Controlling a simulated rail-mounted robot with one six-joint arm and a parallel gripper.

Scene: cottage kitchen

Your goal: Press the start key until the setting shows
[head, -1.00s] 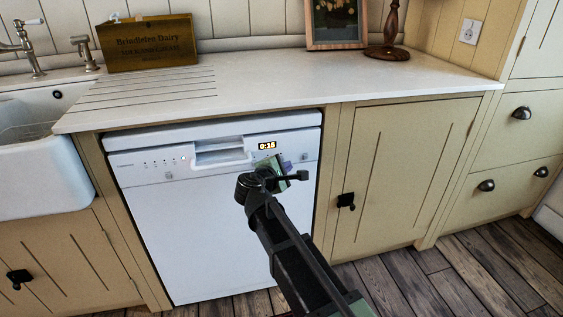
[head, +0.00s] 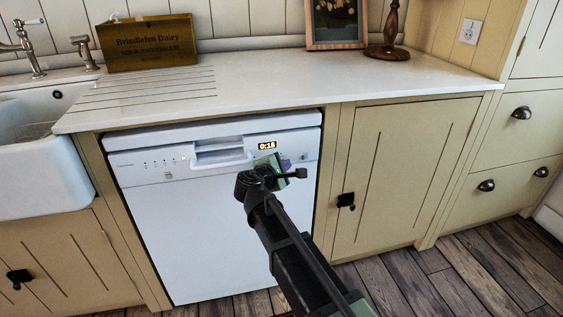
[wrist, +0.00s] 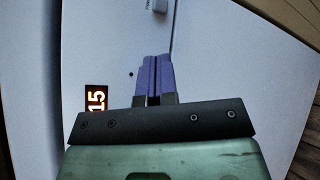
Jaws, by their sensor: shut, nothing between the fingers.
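The white dishwasher (head: 215,235) stands under the counter, its door closed. Its lit display (head: 267,145) reads 0:15; part of it, the digits 15, shows sideways in the wrist view (wrist: 96,99). My gripper (head: 287,164) is shut and empty, with its purple fingers (wrist: 154,75) together at the control panel, just below and right of the display. I cannot tell whether the tips touch the panel. A small dark dot (wrist: 131,73) lies beside the fingers. No key marked start is readable; the fingers hide part of the panel.
The recessed door handle (head: 220,155) and several small buttons are left of the display. The white counter (head: 330,85) overhangs above. A cabinet door (head: 400,175) with a black latch (head: 346,201) is at right, the sink (head: 40,170) at left.

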